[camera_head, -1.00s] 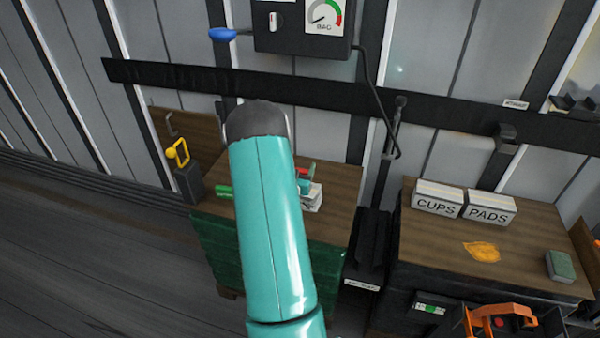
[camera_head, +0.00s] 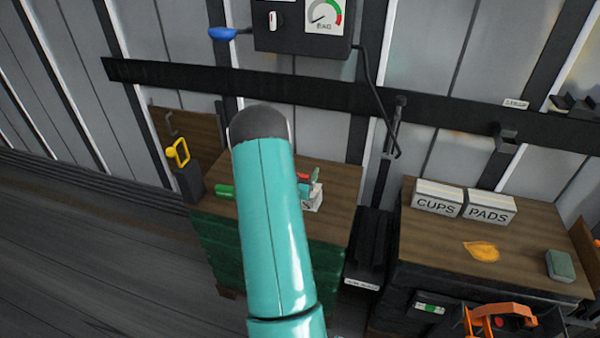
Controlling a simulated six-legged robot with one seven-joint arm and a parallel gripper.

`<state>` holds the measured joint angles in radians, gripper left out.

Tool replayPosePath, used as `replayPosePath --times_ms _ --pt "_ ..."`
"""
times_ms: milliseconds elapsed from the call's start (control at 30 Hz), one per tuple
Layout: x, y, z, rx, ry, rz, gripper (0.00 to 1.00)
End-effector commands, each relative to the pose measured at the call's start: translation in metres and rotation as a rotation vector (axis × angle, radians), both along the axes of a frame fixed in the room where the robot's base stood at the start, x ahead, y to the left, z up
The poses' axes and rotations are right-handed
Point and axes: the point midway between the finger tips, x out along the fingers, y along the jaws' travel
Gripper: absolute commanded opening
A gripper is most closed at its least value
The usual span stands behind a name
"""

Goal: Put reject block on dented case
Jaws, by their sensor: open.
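I cannot pick out the reject block or the dented case for certain. A small red piece (camera_head: 303,177) shows just right of my teal arm, above the left wooden top. Beside it is a small white box (camera_head: 313,202) with partly hidden lettering. A green cylinder-like piece (camera_head: 225,191) lies left of the arm on the same top. My arm covers the middle of this top. My gripper is not clearly visible; the arm hides that area.
The left wooden top (camera_head: 335,195) sits on a green base. The right bench (camera_head: 430,245) holds boxes marked CUPS (camera_head: 437,207) and PADS (camera_head: 488,215), an orange leaf-shaped piece (camera_head: 482,251) and a green-topped block (camera_head: 560,265). A yellow-handled item (camera_head: 178,152) stands at left.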

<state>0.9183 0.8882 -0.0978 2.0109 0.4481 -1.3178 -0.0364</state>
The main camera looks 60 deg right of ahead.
Motion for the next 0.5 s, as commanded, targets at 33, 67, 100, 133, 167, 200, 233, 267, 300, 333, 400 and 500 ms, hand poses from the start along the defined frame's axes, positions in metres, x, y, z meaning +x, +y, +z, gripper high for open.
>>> replayPosePath --times_ms 33,67,100,133,167,200,233,267,300,333,400,500 --pt "0.0 0.004 0.001 0.001 0.0 0.001 0.85" --pt "0.0 0.007 0.0 0.001 0.0 0.001 0.85" --pt "-0.001 0.013 0.0 0.002 0.0 0.002 0.85" --pt "-0.001 0.018 0.0 0.003 0.0 0.003 0.85" --pt "-0.003 0.024 0.0 0.002 0.001 0.003 0.85" --pt "-0.004 0.031 0.001 0.002 0.002 0.003 0.85" --pt "-0.005 0.038 0.0 0.003 0.002 0.003 0.85" --pt "-0.006 0.045 0.0 0.002 0.002 0.003 0.85" --pt "-0.008 0.054 0.0 0.002 0.001 0.003 0.85" --pt "-0.008 0.061 0.0 0.003 0.002 0.004 0.85" --pt "-0.011 0.076 0.0 0.002 0.002 0.002 0.85" --pt "-0.014 0.095 0.0 0.002 0.001 0.002 0.85"
